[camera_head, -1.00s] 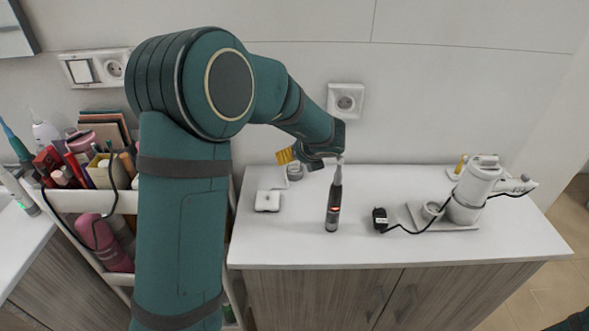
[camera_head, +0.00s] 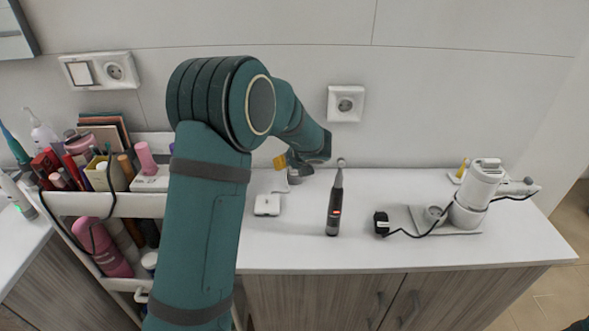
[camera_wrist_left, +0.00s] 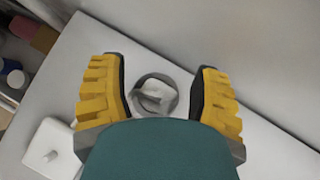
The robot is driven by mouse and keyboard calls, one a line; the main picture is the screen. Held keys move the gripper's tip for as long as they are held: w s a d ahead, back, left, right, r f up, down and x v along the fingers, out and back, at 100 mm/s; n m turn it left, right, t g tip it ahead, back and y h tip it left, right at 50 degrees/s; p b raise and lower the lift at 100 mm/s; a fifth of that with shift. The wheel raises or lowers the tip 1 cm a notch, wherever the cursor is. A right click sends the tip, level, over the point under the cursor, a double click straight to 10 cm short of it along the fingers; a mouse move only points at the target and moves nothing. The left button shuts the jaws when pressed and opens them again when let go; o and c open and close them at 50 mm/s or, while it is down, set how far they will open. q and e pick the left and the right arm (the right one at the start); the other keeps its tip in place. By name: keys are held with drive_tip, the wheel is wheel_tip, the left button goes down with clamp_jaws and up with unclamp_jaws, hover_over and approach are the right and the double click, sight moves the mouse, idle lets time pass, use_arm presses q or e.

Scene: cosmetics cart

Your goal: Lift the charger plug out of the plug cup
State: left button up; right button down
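My left gripper (camera_head: 284,162) is at the back left of the white counter, partly hidden by my own arm in the head view. In the left wrist view my left gripper (camera_wrist_left: 160,75) is open, with its yellow fingers wide apart. A small grey round cup (camera_head: 295,176) stands under it. In the wrist view the cup (camera_wrist_left: 142,82) shows in the gap between the fingers, with a pale object (camera_wrist_left: 153,100) inside. I cannot tell for sure that this object is the charger plug. Nothing is held. My right gripper is out of view.
A loaded cart (camera_head: 115,203) is at left; the wall is close behind.

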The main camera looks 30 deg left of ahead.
use_arm(q)
clamp_jaws()
